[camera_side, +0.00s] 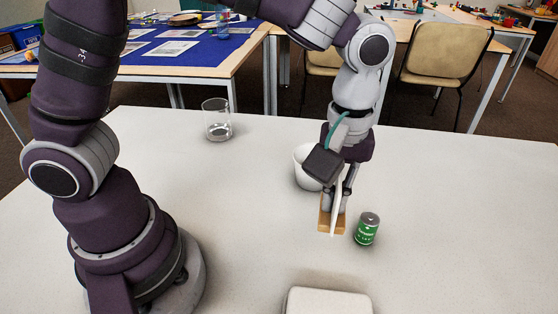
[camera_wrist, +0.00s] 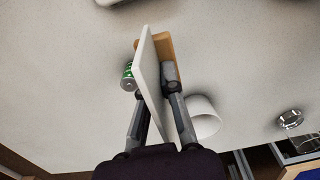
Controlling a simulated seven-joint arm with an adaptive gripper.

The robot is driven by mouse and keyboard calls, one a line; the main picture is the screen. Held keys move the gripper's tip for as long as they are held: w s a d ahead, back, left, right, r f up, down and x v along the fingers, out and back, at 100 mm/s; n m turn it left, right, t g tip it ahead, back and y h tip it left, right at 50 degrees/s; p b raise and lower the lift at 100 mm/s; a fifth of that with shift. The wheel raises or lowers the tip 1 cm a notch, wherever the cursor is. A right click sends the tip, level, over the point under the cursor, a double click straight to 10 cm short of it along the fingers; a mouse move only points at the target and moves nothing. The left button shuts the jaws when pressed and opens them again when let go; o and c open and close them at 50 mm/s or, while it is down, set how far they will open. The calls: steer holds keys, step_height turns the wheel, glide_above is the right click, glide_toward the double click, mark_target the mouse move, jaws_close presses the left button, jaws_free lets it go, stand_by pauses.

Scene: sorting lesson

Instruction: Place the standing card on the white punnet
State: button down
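The standing card (camera_side: 336,207) is a thin white panel, upright in a tan wooden holder (camera_side: 325,222) on the table. In the wrist view the card (camera_wrist: 150,75) runs edge-on between my fingers, with the holder (camera_wrist: 144,43) beneath it. My gripper (camera_side: 338,195) is down at the card, one finger on each side, and looks shut on it. In the wrist view my gripper (camera_wrist: 157,88) has its left fingertip hidden behind the card. The white punnet (camera_side: 328,302) is at the near edge of the side view, partly cut off. Its edge (camera_wrist: 112,2) shows at the top of the wrist view.
A green can (camera_side: 367,229) stands close to the right of the holder. A white cup (camera_side: 304,168) stands behind my gripper, partly hidden by it. A clear glass (camera_side: 217,120) stands farther back left. Table between holder and punnet is clear.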

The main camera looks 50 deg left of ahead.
mark_target(335, 306)
steer(key=s+d+m, duration=0.4)
steer(key=s+d, duration=0.2)
steer(key=d, duration=0.1)
steer(key=f, duration=0.4)
steer(key=d+f, duration=0.1)
steer(key=f, duration=0.1)
steer(key=shift+s+f, duration=0.15)
steer(key=shift+f, duration=0.6)
steer(key=c, duration=1.7)
jaws_free()
steer(key=shift+f, duration=0.15)
steer(key=o, duration=0.5)
steer(key=shift+c, duration=0.2)
